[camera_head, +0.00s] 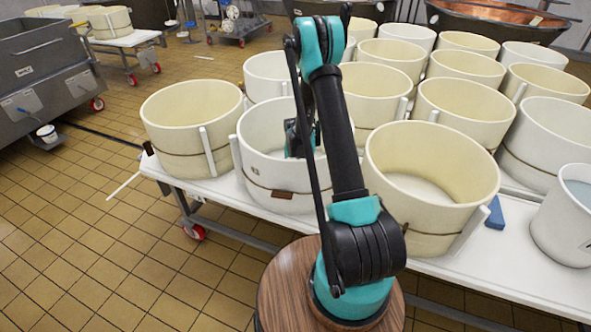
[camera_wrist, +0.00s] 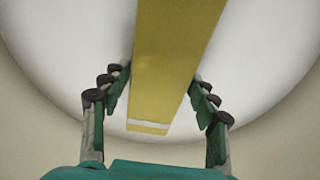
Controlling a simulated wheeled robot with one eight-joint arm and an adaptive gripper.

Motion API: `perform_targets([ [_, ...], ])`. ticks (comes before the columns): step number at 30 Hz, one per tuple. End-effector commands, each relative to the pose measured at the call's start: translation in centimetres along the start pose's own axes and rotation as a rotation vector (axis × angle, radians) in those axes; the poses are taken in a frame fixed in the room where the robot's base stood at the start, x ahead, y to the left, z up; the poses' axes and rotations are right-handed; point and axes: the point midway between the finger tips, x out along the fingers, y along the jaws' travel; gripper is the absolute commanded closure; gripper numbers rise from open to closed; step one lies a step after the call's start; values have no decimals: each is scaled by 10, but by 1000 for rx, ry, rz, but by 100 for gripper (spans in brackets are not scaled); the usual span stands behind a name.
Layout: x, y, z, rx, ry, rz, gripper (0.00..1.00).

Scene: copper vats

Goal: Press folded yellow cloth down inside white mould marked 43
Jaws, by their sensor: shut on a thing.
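In the wrist view a long folded yellow cloth (camera_wrist: 175,50) with a pale near end runs between the fingers of my gripper (camera_wrist: 159,80), which is shut on it. In the head view my arm reaches down into a white mould (camera_head: 262,178) with a band and a brown tag. Its small front mark is too small to read. My gripper (camera_head: 298,140) is partly behind the rim and arm. The cloth is hidden in the head view.
The mould stands on a white table (camera_head: 470,270), crowded by a cream mould (camera_head: 180,145) at left, another (camera_head: 395,180) at right, and several behind. A blue block (camera_head: 495,213) and a white bucket (camera_head: 562,225) are at right. A grey steel vat (camera_head: 45,75) stands at far left.

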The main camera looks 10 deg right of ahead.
Motion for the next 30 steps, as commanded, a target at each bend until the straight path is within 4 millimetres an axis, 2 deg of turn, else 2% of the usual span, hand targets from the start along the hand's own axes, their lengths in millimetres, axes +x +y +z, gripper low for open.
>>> perform_targets([
  [30,10,0,1,0,0,0,77],
])
